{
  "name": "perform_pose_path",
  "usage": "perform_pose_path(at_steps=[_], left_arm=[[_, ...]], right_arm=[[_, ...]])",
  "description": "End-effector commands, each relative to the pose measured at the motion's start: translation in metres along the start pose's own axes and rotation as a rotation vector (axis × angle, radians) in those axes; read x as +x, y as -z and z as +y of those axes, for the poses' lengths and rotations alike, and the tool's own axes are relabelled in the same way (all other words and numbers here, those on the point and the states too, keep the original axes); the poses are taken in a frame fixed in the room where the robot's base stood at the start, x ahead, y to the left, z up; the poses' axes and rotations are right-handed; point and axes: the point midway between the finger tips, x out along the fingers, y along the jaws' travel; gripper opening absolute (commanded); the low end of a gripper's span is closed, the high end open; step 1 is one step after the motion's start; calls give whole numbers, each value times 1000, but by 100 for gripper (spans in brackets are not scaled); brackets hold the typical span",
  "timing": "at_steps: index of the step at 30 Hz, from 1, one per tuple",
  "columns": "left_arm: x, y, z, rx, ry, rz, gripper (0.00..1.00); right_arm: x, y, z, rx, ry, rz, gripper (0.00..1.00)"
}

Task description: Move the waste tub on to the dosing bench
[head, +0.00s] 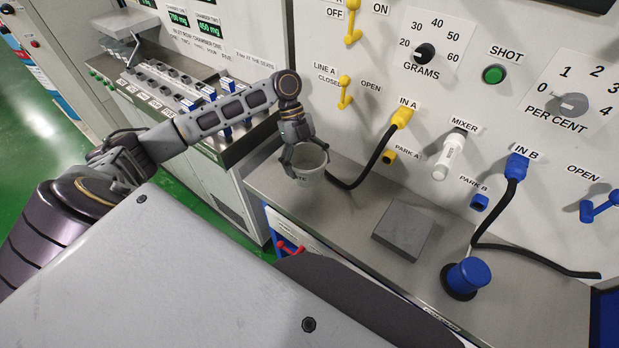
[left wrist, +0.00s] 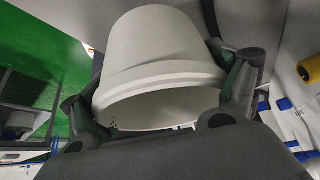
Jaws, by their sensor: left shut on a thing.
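The waste tub (head: 311,172) is a small pale round tub, seen at the left end of the steel bench (head: 340,205) under the control panel. My left gripper (head: 304,150) reaches in from the left and is shut on the tub. In the left wrist view the tub (left wrist: 155,50) fills the space between the two fingers, one on each side of it. The tub looks close to upright in the head view. Whether its base touches the bench top or hangs just above it I cannot tell. My right gripper is out of view.
A grey block (head: 403,232) and a blue knob (head: 468,277) stand on the bench, right of the tub. A black hose from the yellow IN A plug (head: 402,117) curves down close by the tub. Another bench (head: 185,105) with rows of small parts stands left.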

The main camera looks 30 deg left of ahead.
Motion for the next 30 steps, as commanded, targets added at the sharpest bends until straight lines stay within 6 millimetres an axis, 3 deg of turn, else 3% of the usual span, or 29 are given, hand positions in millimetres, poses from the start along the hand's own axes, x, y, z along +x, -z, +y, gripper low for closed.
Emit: perform_pose_path(at_steps=[17,30], left_arm=[[13,-8,0,0,0,0,62],[52,-29,0,1,0,0,62]], right_arm=[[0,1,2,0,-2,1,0],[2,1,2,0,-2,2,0]])
